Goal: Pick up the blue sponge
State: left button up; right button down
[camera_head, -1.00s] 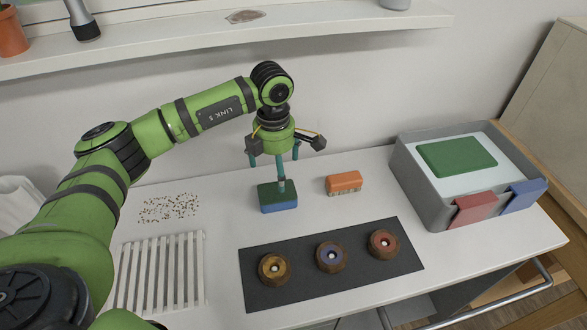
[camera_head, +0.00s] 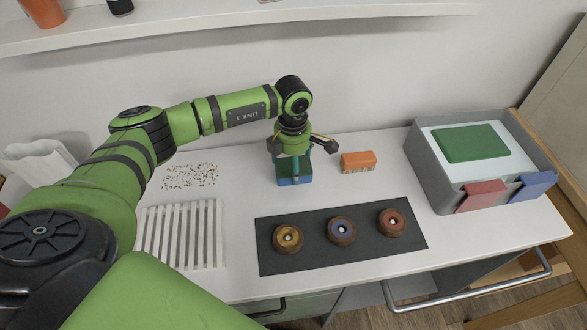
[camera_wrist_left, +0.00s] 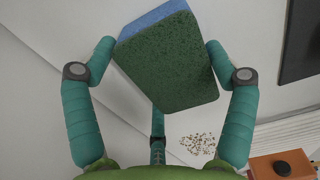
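The blue sponge (camera_head: 296,182) has a green scouring top and a blue lower part. It lies on the white counter in the head view. My left gripper (camera_head: 290,172) is low over it, pointing down, with its teal fingers around it. In the left wrist view the sponge (camera_wrist_left: 170,65) sits between the spread fingers of the gripper (camera_wrist_left: 160,60), one tip close to each side. The third finger is near its lower edge. The fingers look open; whether any touches the sponge I cannot tell. My right gripper is not in view.
An orange brush (camera_head: 358,161) lies just right of the sponge. A dark mat (camera_head: 312,259) with three round knobs is in front. Crumbs (camera_head: 190,176) and a white slatted rack (camera_head: 180,236) are at left. A grey bin (camera_head: 424,160) stands at right. A shelf (camera_head: 200,28) runs above.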

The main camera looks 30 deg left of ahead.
pick_arm(q)
jog(key=shift+r+b, duration=0.3)
jog(key=shift+r, duration=0.2)
jog(key=shift+c, duration=0.2)
notch_tip(320, 180, up, 3)
jog(key=shift+w+f+b, duration=0.1)
jog(key=shift+f+b, duration=0.1)
jog(key=shift+b, duration=0.55)
jog(key=w+d+r+b, duration=0.4)
jog(key=d+r, duration=0.3)
jog(key=d, duration=0.3)
jog(key=shift+w+d+r, duration=0.2)
jog(key=shift+w+d, duration=0.05)
jog(key=shift+d, duration=0.15)
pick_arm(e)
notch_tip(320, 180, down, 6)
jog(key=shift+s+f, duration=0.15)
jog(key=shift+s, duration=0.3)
pick_arm(q)
jog(key=shift+c, duration=1.4)
